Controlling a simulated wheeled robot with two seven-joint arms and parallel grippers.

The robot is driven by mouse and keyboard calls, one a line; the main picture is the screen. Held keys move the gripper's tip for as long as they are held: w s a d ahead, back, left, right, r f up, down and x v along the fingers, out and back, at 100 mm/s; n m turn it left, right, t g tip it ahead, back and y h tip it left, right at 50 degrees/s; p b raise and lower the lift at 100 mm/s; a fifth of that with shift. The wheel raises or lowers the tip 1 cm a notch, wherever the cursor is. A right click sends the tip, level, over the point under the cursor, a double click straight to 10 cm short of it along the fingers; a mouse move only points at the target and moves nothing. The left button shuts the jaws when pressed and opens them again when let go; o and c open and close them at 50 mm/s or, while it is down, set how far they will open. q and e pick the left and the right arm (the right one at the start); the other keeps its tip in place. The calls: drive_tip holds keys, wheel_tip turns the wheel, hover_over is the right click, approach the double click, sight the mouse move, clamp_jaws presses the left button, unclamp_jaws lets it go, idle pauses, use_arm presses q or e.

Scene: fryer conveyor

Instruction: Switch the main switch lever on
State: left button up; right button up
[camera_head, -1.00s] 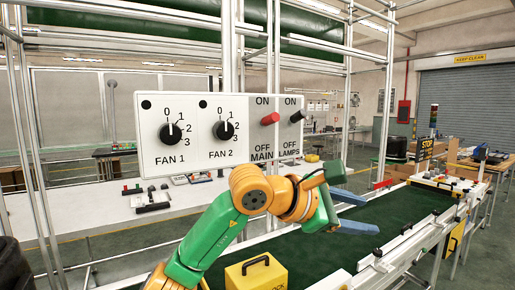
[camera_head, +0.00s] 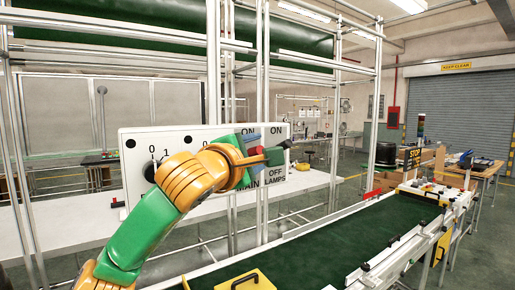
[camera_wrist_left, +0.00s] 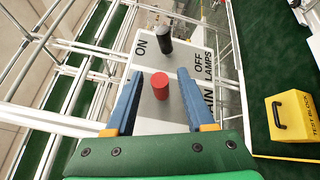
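The white control panel (camera_head: 137,190) stands on the left in the head view, partly hidden by my left arm. The red main lever (camera_wrist_left: 160,86) shows in the left wrist view between the two blue fingers of my open left gripper (camera_wrist_left: 160,74), with gaps on both sides. In the head view a bit of the red lever (camera_head: 254,137) shows at my left gripper (camera_head: 273,142). The black lamps lever (camera_wrist_left: 165,46) sits beyond the red one in the wrist view. The lever's exact setting is hard to tell. My right gripper is out of view.
A yellow test block (camera_wrist_left: 295,116) with a black handle lies beside the panel in the wrist view. A green conveyor belt (camera_head: 330,240) runs below and to the right. Metal posts (camera_head: 262,90) stand behind the panel.

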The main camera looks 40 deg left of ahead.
sight(255, 149)
use_arm(q)
clamp_jaws()
drive_tip(key=shift+r+n+g+p, duration=0.4)
drive_tip(key=shift+r+n+p, duration=0.25)
drive_tip(key=shift+p, duration=0.25)
drive_tip(key=shift+a+f, duration=0.15)
drive_tip(key=shift+f, duration=0.1)
drive_tip(key=shift+c, duration=0.2)
unclamp_jaws()
drive_tip(key=shift+o, duration=0.6)
drive_tip(key=shift+w, duration=0.15)
drive_tip(key=shift+f, duration=0.1)
drive_tip(key=b+v, duration=0.3)
drive_tip(key=v, duration=0.3)
drive_tip(key=shift+s+b, duration=0.25)
drive_tip(key=shift+b, duration=0.1)
drive_tip(key=shift+s, duration=0.4)
